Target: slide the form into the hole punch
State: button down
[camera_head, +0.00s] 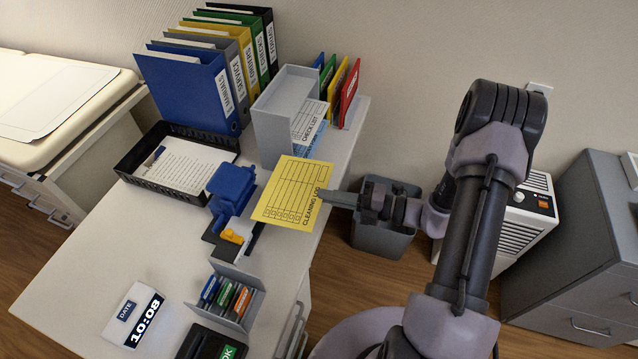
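The form is a yellow sheet (290,192) headed "CLEANING LOG", with a printed grid. My gripper (326,198) is shut on its right edge, near the heading, and the sheet extends left from the fingers over the desk's right side. How high it is above the desk I cannot tell. A blue device (231,187), which looks like the hole punch, stands on the desk just left of the form. The form's left edge appears close to it but apart from it. The punch's slot cannot be made out.
A black paper tray (136,167) and a grey file holder (272,135) stand behind. A small rack (250,308) and a clock (133,315) are nearer. The desk's front left (90,255) is clear.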

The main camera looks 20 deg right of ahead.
jog(key=s+d+f+t+b, duration=0.1)
jog(key=s+d+f+b, duration=0.2)
jog(key=f, duration=0.5)
jog(key=shift+m, duration=0.3)
jog(key=x, duration=0.4)
jog(key=f+x, duration=0.1)
jog(key=x, duration=0.6)
jog(key=shift+a+f, duration=0.25)
jog(key=shift+a, duration=0.25)
jog(key=shift+w+a, duration=0.4)
jog(key=shift+a, duration=0.2)
jog(key=shift+w+a, duration=0.2)
jog(key=shift+a, duration=0.3)
jog(key=c, duration=1.6)
grip_release()
jog(key=p+v, duration=0.4)
jog(key=v, duration=1.3)
jog(key=shift+d+f, duration=0.15)
jog(key=shift+f, duration=0.05)
